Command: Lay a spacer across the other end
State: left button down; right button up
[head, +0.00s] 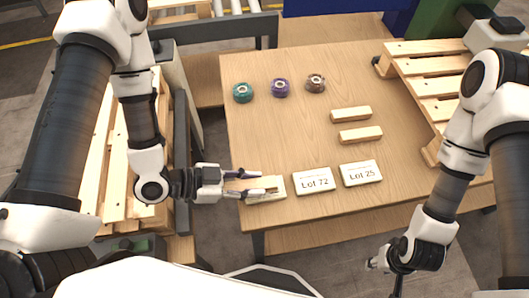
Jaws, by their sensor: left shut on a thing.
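Two pale wooden spacers lie on the table: the far spacer (351,115) and the near spacer (360,135), roughly parallel and apart. My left gripper (250,182) is at the table's front left corner. It is shut on a pale wooden piece that looks like a spacer, seen between its dark fingers and partly hidden by them. A whitish block or card (268,195) is right at the fingertips; whether the held piece touches it is unclear. My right gripper (378,263) is low in front of the table, away from the spacers; its jaws are too small to judge.
Two white cards, Lot 72 (314,181) and Lot 25 (361,173), lie along the front of the table (270,135). Teal (243,92), purple (280,87) and brown (316,83) rolls sit behind. A wooden pallet (425,82) stands at the right. The table's middle is clear.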

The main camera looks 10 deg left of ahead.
pick_arm(q)
jog(key=w+b, duration=0.2)
jog(key=w+f+b, duration=0.1)
jog(key=b, duration=0.2)
jog(key=w+f+b, duration=0.1)
jog(key=w+b, duration=0.1)
jog(key=b, duration=0.1)
jog(key=shift+w+d, duration=0.15)
jog(key=shift+w, duration=0.15)
send_over(266, 152)
jog(key=shift+s+r+p, duration=0.35)
jog(key=shift+s+p, duration=0.05)
jog(key=shift+s, duration=0.05)
jog(key=shift+w+f, duration=0.2)
jog(key=shift+f, duration=0.4)
jog(key=shift+w+f, duration=0.15)
jog(key=shift+f, duration=0.75)
jog(key=shift+w+f, duration=0.15)
jog(key=shift+f, duration=0.05)
pick_arm(e)
notch_tip(266, 152, down, 9)
pick_arm(q)
jog(key=c, duration=0.9)
grip_release()
pick_arm(e)
jog(key=shift+f, duration=0.1)
pick_arm(q)
jog(key=shift+o, duration=0.2)
